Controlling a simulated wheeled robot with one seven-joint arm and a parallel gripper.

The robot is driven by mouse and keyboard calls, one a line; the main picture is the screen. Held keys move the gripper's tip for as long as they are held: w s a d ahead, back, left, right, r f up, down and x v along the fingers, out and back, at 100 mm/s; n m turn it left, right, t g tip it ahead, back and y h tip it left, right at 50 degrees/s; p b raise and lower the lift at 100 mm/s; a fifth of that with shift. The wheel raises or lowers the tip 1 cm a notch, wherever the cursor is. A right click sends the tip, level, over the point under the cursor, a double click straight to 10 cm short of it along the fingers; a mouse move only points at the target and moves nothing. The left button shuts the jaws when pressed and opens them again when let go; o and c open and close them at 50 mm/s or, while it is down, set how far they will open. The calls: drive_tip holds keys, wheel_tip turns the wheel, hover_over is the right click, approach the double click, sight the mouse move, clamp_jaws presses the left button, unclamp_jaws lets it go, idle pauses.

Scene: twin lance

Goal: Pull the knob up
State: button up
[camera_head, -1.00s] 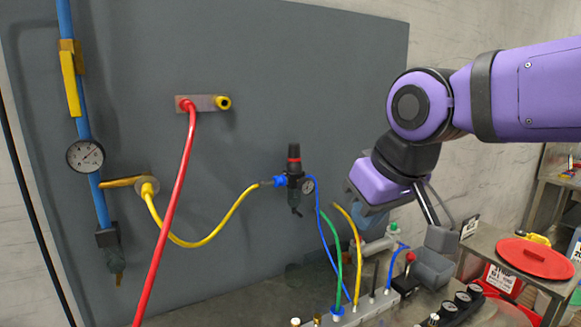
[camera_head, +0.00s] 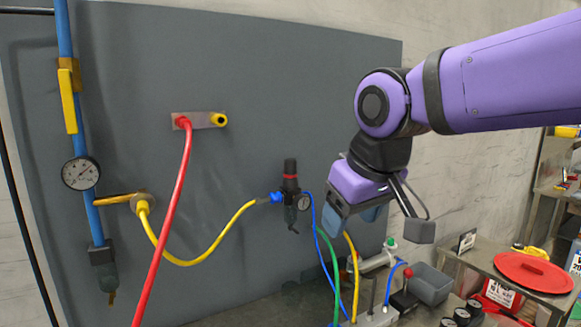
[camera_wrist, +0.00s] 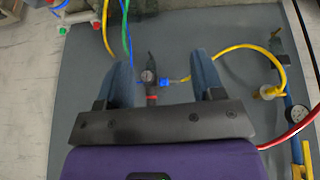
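The black knob (camera_head: 290,167) stands upright on top of the pressure regulator (camera_head: 291,197), with a red ring at its base. The regulator is mounted in front of the grey panel, with a small round gauge (camera_head: 304,203) on its right side. In the wrist view the regulator (camera_wrist: 151,78) shows between the two spread fingers of my gripper (camera_wrist: 160,62). The red ring shows there close to the palm; the knob's far end seems hidden by the palm.
A yellow hose (camera_head: 212,251) joins the regulator's left side; blue and green hoses (camera_head: 328,262) hang below my gripper. A red hose (camera_head: 170,225) crosses the panel (camera_head: 270,80) at left. A grey bin (camera_head: 431,284) and a red lid (camera_head: 533,272) are at right.

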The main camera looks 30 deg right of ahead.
drive_tip(key=w+a+r+n+g+h, duration=0.15)
drive_tip(key=w+r, duration=0.35)
drive_tip(key=w, duration=0.6)
wheel_tip(320, 180, up, 4)
drive_tip(key=n+g+y, duration=0.2)
drive_tip(key=n+g, duration=0.1)
drive_tip(key=n, duration=0.1)
hover_over(290, 167)
drive_tip(key=w, duration=0.1)
drive_tip(key=shift+w+d+r+m, duration=0.15)
drive_tip(key=shift+d+m, duration=0.1)
drive_tip(key=shift+d, duration=0.15)
wheel_tip(290, 167, down, 11)
drive_tip(key=shift+d+r, duration=0.1)
